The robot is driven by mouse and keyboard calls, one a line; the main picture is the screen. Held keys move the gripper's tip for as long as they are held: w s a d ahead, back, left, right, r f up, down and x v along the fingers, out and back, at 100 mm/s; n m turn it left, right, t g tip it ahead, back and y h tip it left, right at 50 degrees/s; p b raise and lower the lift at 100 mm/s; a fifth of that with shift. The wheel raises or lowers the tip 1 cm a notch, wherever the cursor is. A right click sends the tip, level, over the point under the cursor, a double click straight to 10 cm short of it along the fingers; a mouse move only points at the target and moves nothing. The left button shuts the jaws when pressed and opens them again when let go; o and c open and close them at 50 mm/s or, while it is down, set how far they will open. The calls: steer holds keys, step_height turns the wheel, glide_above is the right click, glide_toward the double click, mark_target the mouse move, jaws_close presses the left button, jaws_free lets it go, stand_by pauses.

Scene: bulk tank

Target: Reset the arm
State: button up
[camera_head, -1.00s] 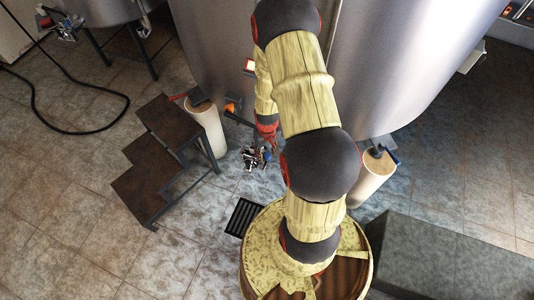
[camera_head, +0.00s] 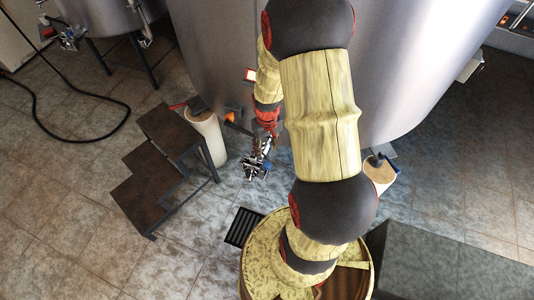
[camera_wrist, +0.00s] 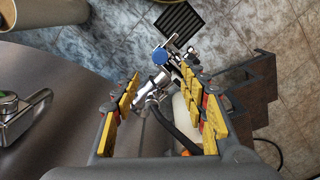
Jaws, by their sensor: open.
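My gripper (camera_wrist: 163,78) is open in the wrist view, its two yellow-padded fingers spread apart. A metal valve fitting (camera_wrist: 152,88) with a blue round cap (camera_wrist: 160,56) shows between and beyond the fingers; I see no grip on it. In the head view the fitting (camera_head: 256,165) hangs low at the front of the tank, left of my arm. My gripper is small there, close above the fitting, and partly hidden by my arm. I cannot tell from these views whether a finger touches the fitting.
The big steel tank (camera_head: 215,60) stands close behind my arm. Dark steps (camera_head: 150,185) and a pale tank leg (camera_head: 210,140) stand to the left. A floor grate (camera_head: 243,226) lies below the fitting. A grey block (camera_head: 440,262) is at lower right. Open tiled floor lies at left.

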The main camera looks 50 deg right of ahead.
steer(key=shift+r, duration=0.3)
stand_by(0.4)
steer(key=s+a+r+n+t, duration=0.1)
steer(key=s+a+r+t, duration=0.1)
steer(key=a+r, duration=0.5)
steer(key=s+a+r+n+t, duration=0.1)
steer(key=a+r, duration=0.6)
steer(key=r, duration=0.8)
steer(key=s+a+r+n+t, duration=0.2)
steer(key=s+a+r, duration=0.2)
steer(key=a+r, duration=0.4)
step_height(320, 180, up, 3)
steer(key=shift+f+t, duration=0.1)
steer(key=shift+t, duration=0.2)
